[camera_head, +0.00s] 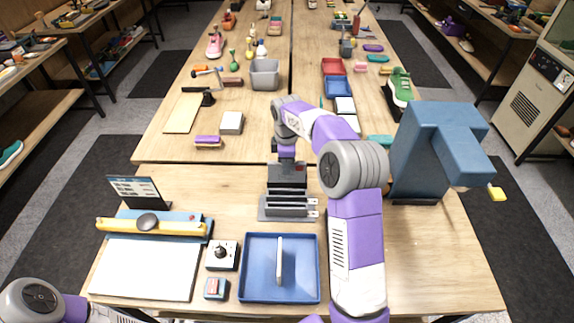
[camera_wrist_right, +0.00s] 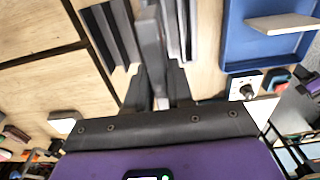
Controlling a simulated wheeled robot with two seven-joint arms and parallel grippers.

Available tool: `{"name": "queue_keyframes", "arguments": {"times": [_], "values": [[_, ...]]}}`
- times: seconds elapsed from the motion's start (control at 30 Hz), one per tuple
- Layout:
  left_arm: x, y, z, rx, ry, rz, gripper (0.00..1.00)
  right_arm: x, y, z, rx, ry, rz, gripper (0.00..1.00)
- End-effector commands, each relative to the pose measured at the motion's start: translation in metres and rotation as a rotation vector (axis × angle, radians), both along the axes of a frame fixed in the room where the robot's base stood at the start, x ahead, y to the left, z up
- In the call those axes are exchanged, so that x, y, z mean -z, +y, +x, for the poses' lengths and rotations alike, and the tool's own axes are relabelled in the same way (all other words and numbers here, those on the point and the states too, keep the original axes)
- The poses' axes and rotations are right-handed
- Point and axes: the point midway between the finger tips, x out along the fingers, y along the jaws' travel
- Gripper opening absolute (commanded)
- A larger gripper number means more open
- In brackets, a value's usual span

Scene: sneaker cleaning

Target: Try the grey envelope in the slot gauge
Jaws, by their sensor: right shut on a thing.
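The slot gauge (camera_head: 288,209) is a grey block with several parallel slots, standing on the table left of my right arm. It also shows at the top of the wrist view (camera_wrist_right: 112,35). My right gripper (camera_head: 287,182) is above the back of the gauge, pointing down. In the wrist view its jaws (camera_wrist_right: 152,92) are shut on a thin grey piece, the grey envelope (camera_wrist_right: 151,40), seen nearly edge-on over the gauge. I cannot tell whether its lower edge is inside a slot. My left gripper is out of view; only part of that arm shows at lower left.
A blue tray (camera_head: 250,291) holding a pale upright piece (camera_head: 280,260) stands in front of the gauge. A knob box (camera_head: 221,255), white board (camera_head: 142,268), yellow level (camera_head: 180,228) and small screen (camera_head: 134,190) are to the left. A large blue machine (camera_head: 432,140) stands at right.

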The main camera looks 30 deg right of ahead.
Motion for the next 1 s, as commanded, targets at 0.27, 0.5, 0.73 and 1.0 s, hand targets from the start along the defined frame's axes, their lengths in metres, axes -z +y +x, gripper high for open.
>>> {"name": "queue_keyframes", "arguments": {"times": [0.27,0.5,0.73,1.0], "values": [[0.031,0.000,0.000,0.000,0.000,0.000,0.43,0.032,0.000,0.000,0.000,0.001,-0.001,0.00],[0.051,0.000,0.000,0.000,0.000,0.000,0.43,0.052,0.000,0.000,0.000,0.001,-0.001,0.00],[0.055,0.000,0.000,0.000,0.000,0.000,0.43,0.056,0.000,0.000,0.000,0.001,-0.001,0.00],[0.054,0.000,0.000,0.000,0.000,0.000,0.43,0.056,0.000,0.000,0.000,0.001,-0.001,0.00]]}}
